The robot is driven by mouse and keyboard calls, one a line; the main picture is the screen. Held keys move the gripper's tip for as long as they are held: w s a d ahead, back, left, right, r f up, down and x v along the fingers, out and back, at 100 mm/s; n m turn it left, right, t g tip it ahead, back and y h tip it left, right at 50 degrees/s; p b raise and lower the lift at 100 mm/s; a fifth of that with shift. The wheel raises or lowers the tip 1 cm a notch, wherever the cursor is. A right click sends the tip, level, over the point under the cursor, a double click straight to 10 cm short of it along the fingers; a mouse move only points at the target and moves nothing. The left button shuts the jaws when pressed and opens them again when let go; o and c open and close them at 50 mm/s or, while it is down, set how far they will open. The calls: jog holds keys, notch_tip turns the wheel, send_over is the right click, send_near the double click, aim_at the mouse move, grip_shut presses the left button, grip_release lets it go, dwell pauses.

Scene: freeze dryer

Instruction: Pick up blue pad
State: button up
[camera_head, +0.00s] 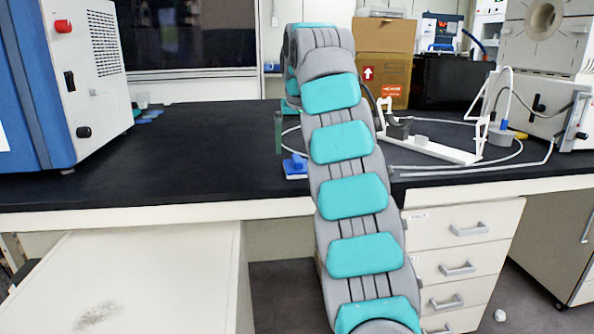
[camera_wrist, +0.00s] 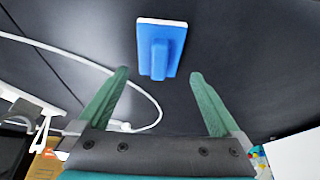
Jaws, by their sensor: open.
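The blue pad (camera_wrist: 172,35) lies on the black bench top in the upper middle of the wrist view. It is a blue block with a raised blue grip and a white edge. In the head view the pad (camera_head: 295,167) sits near the bench's front edge, just left of my arm, which hides part of its surroundings. My gripper (camera_wrist: 158,75) has two green fingers, spread apart and empty. The pad is beyond the fingertips, roughly centred between them, and neither finger visibly touches it. In the head view a green finger (camera_head: 278,132) shows above the bench near the pad.
A white hose (camera_wrist: 145,95) curves over the bench near the left finger. A white stand (camera_head: 430,148) and cardboard box (camera_head: 384,62) are right of my arm. A blue-and-white machine (camera_head: 85,80) stands at left. The bench (camera_head: 200,150) between it and the pad is mostly clear.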

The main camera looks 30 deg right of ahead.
aim_at(297, 158)
jog(key=shift+s+b+x, duration=0.1)
jog(key=shift+b+x, duration=0.25)
jog(key=shift+x, duration=0.95)
jog(key=shift+s+b+x, duration=0.15)
jog(key=shift+b+x, duration=0.2)
jog(key=shift+x, duration=0.95)
jog(key=c, duration=1.2)
